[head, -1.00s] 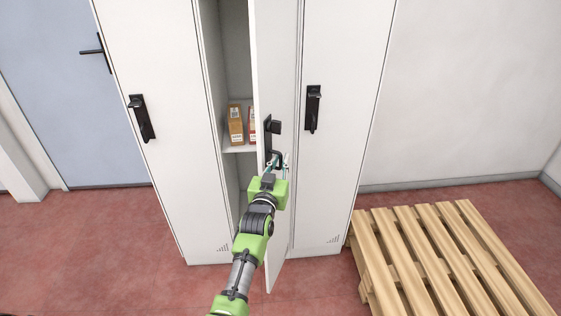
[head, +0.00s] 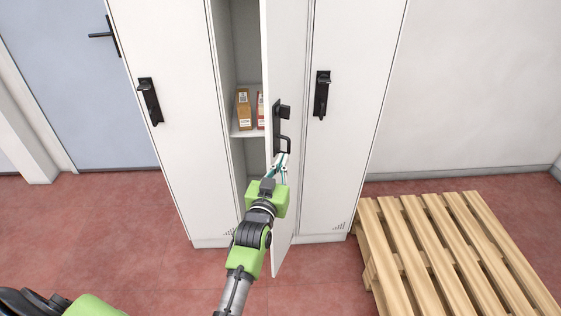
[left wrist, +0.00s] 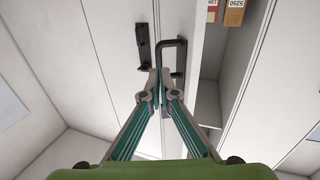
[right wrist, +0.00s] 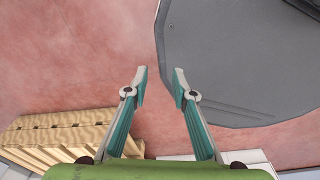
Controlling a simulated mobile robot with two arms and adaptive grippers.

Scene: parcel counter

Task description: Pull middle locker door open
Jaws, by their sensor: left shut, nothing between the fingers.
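The middle locker door (head: 283,205) stands ajar, swung out towards me, with the locker's inside showing to its left. My right gripper (right wrist: 160,76) is open and empty over the floor.
Parcels (head: 244,108) stand on a shelf in the middle locker. The left door (head: 165,160) and right door (head: 345,150) are closed. A wooden pallet (head: 436,230) lies on the red floor at the right. A blue door (head: 75,90) is at the far left.

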